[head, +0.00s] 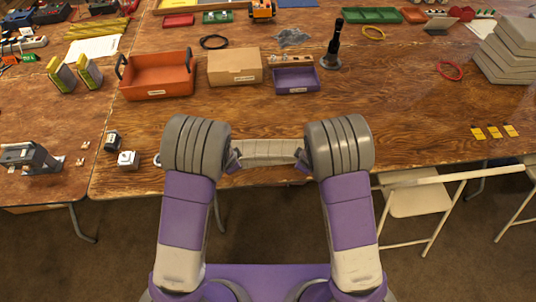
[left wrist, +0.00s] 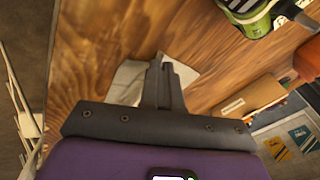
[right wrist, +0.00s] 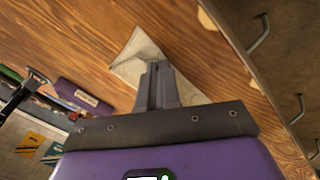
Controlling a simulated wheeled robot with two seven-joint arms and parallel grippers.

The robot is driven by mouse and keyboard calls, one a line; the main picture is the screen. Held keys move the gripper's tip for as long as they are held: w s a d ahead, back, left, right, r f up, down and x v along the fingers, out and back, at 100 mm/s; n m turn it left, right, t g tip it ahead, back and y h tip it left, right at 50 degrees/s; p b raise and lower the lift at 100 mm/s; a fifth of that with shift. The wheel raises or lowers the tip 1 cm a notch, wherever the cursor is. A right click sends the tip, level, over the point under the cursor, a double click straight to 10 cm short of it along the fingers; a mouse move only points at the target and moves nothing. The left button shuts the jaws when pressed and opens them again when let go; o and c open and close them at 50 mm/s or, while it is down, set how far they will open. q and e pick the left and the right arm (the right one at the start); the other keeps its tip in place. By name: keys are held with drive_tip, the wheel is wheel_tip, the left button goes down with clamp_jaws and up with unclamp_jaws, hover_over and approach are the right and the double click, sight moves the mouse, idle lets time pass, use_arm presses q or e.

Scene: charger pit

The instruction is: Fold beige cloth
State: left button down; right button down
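The beige cloth (head: 268,152) lies as a narrow strip near the front edge of the wooden table, between my two grippers. My left gripper (head: 236,158) is at its left end and my right gripper (head: 302,159) is at its right end. In the left wrist view the fingers (left wrist: 163,66) are together, with cloth (left wrist: 128,84) on both sides of them. In the right wrist view the fingers (right wrist: 157,68) are also together over the cloth (right wrist: 138,52). Both look shut on it; the fingertips' exact pinch is partly hidden.
Behind the cloth stand an orange tray (head: 158,82), a cardboard box (head: 235,68) and a purple bin (head: 296,80). Small devices (head: 127,159) sit to the left. The table right of the cloth is mostly clear. A white folding chair (head: 418,198) stands at the front right.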

use_arm(q)
drive_tip(key=c, duration=1.8)
unclamp_jaws()
drive_tip(key=shift+a, duration=0.2)
use_arm(e)
drive_tip(key=c, duration=1.8)
unclamp_jaws()
drive_tip(key=shift+d, duration=0.25)
use_arm(q)
drive_tip(key=o, duration=0.7)
drive_tip(key=shift+d, duration=0.1)
use_arm(e)
drive_tip(key=o, duration=0.7)
drive_tip(key=shift+a, duration=0.15)
use_arm(q)
drive_tip(key=shift+o, duration=0.5)
drive_tip(key=shift+s+d, duration=0.1)
drive_tip(key=shift+s, duration=0.05)
use_arm(e)
drive_tip(key=shift+o, duration=0.5)
drive_tip(key=shift+s+a, duration=0.1)
drive_tip(key=shift+s, duration=0.05)
